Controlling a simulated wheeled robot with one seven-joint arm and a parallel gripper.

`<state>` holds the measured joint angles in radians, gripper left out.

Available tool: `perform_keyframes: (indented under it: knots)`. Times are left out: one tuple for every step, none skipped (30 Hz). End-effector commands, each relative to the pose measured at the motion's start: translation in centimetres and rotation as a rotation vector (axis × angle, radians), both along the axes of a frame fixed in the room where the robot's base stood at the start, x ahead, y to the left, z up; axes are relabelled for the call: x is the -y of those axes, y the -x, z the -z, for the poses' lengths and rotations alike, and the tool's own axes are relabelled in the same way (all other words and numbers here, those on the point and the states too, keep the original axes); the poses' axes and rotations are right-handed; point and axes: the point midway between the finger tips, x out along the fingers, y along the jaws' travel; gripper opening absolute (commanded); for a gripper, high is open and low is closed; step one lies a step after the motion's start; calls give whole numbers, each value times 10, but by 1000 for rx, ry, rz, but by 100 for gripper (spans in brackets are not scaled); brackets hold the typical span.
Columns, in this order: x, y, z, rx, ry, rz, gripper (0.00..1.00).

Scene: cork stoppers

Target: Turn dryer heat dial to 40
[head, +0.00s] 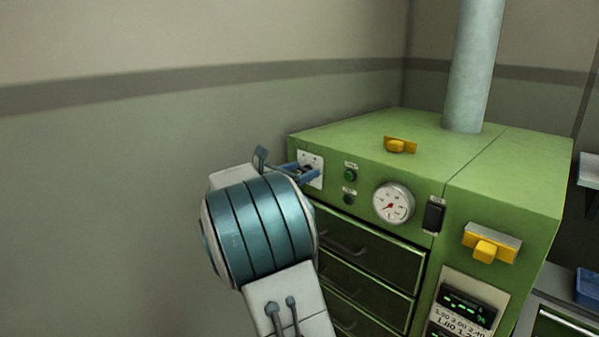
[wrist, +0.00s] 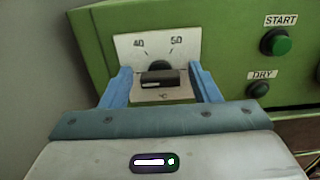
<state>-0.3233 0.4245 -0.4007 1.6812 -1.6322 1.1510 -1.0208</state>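The heat dial (wrist: 160,78) is a black knob on a white plate (wrist: 123,45) at the dryer's upper left corner. The plate carries marks that read about 40 at left and 50 at right, with a small °C label below. The knob's bar lies roughly horizontal; which mark it points to is unclear. My gripper (wrist: 161,80) is open, its blue fingers on either side of the knob with a visible gap on each side. In the head view my gripper (head: 306,171) is at the plate and partly hides the dial.
The green dryer (head: 350,140) has a START button (head: 350,174), a DRY lamp or button (head: 348,198), a round gauge (head: 392,203) and a black switch (head: 433,215) right of the dial. Drawers (head: 365,246) sit below. The space left of the dryer is clear up to the wall.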

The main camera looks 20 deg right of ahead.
Motion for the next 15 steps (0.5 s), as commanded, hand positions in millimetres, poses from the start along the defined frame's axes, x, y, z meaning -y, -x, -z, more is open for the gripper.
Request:
perform_keyframes:
  knots:
    - [0, 0, 0, 0, 0, 0, 41]
    - [0, 0, 0, 0, 0, 0, 32]
    - [0, 0, 0, 0, 0, 0, 21]
    - [0, 0, 0, 0, 0, 0, 15]
    - [0, 0, 0, 0, 0, 0, 15]
    - [0, 0, 0, 0, 0, 0, 15]
    - [0, 0, 0, 0, 0, 0, 15]
    - [0, 0, 0, 1, 0, 1, 15]
    - [0, 0, 0, 3, -1, 1, 15]
    - [0, 0, 1, 5, -2, 1, 15]
    - [0, 0, 1, 8, -3, 1, 15]
    - [0, 0, 1, 15, -5, 1, 15]
    - [0, 0, 1, 21, -8, 1, 15]
    - [0, 0, 2, 29, -11, 1, 15]
    - [0, 0, 2, 42, -15, 1, 15]
